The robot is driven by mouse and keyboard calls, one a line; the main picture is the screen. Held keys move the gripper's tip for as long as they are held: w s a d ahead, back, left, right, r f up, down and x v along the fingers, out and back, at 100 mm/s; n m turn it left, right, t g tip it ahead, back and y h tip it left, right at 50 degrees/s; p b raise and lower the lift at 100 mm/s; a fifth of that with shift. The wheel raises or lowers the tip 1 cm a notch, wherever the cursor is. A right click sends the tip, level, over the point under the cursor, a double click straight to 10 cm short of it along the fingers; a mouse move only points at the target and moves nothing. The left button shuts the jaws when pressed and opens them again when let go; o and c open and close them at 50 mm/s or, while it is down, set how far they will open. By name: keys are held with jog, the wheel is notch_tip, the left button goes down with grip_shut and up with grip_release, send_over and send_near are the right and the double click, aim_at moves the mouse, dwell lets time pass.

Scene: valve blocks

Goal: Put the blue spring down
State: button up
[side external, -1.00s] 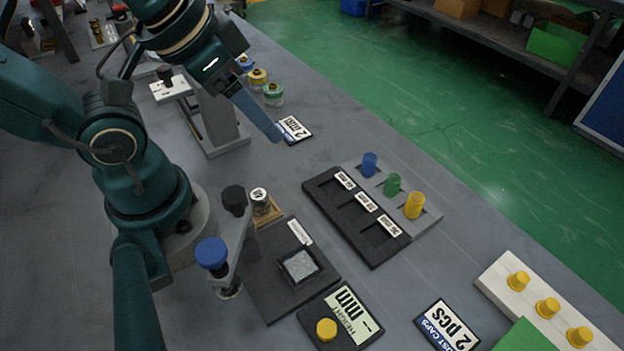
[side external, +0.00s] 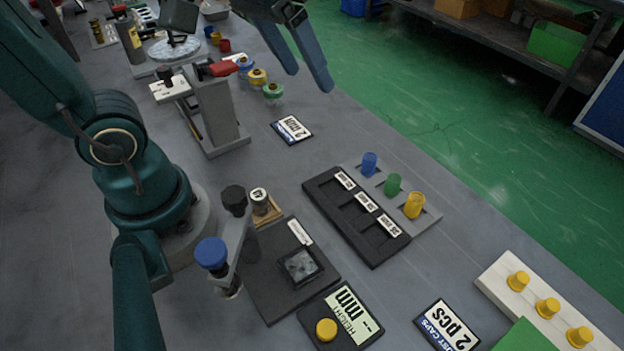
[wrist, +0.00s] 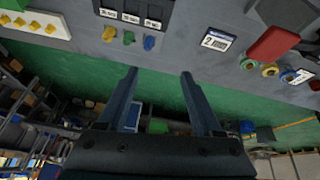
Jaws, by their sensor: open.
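The blue spring (side external: 370,164) stands upright at the back end of a grey strip (side external: 431,217) on the bench, beside a green one (side external: 392,184) and a yellow one (side external: 414,205). The blue spring also shows near the top of the wrist view (wrist: 110,34). My gripper (side external: 308,80) is open and empty, raised above the bench and up and left of the springs in the side view. In the wrist view my gripper's two fingers (wrist: 159,73) are wide apart with nothing between them.
A black tray (side external: 320,185) with several labelled slots lies beside the strip. A grey stand with a red top (side external: 220,110) and several spools (side external: 258,78) are farther back. A height gauge with a blue knob (side external: 211,253) stands in front. The bench around the "2" label card (side external: 291,129) is clear.

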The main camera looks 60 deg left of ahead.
jog(key=w+f+g, duration=0.1)
jog(key=w+f, duration=0.2)
jog(key=w+d+f+g, duration=0.1)
jog(key=w+f, duration=0.2)
jog(key=w, duration=0.1)
jog(key=w+d+f+g, duration=0.1)
jog(key=w+f, duration=0.2)
jog(key=w, duration=0.1)
jog(key=shift+w+d+n+g, duration=0.25)
jog(key=shift+n+g, duration=0.05)
jog(key=shift+g, duration=0.1)
jog(key=g, duration=0.1)
send_over(370, 157)
notch_tip(370, 157, down, 4)
jog(key=shift+w+f, duration=0.1)
jog(key=shift+f, duration=2.7)
grip_shut()
